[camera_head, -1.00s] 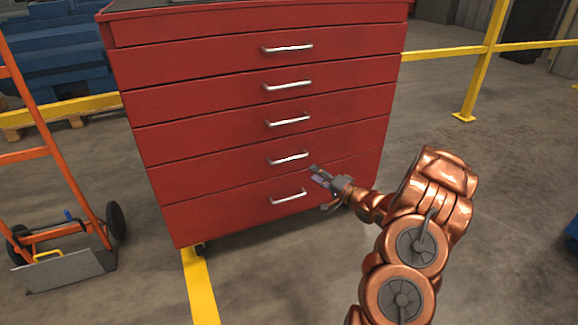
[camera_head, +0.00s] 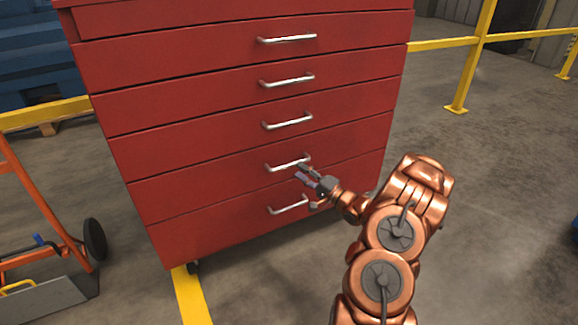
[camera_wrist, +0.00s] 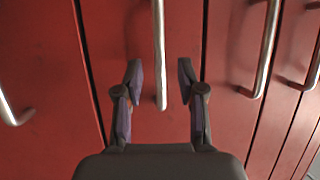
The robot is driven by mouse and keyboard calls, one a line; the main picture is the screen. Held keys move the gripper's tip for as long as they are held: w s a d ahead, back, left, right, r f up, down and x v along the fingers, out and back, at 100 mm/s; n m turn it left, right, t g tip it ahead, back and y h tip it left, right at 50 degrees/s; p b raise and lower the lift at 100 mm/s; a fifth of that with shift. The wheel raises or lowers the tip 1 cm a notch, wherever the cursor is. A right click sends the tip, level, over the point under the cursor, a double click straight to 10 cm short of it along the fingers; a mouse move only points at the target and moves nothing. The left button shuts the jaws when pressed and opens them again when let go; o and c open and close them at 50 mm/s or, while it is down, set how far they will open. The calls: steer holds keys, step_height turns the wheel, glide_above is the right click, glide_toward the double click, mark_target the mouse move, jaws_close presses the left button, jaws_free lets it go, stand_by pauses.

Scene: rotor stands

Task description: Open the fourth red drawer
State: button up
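The red drawer cabinet (camera_head: 190,110) stands in front of me with its drawers flush. Counting visible handles from the top, the fourth drawer (camera_head: 200,186) has a silver bar handle (camera_head: 285,164). My gripper (camera_head: 301,171) is at the right end of that handle. In the wrist view my gripper (camera_wrist: 160,76) is open, one finger on each side of the handle (camera_wrist: 159,45), with gaps between fingers and bar. The handle's end lies between the fingertips. I cannot tell how deep the fingers reach around it.
The fifth handle (camera_head: 288,206) is just below my gripper, and the third handle (camera_head: 287,121) is above. An orange hand truck (camera_head: 45,200) stands at left. A yellow railing (camera_head: 470,60) runs behind. The floor right of my arm is clear.

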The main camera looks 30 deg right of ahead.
mark_target(290, 165)
steer(key=shift+b+x, duration=0.8)
steer(key=shift+x, duration=1.9)
steer(key=shift+c, duration=0.3)
jaws_close()
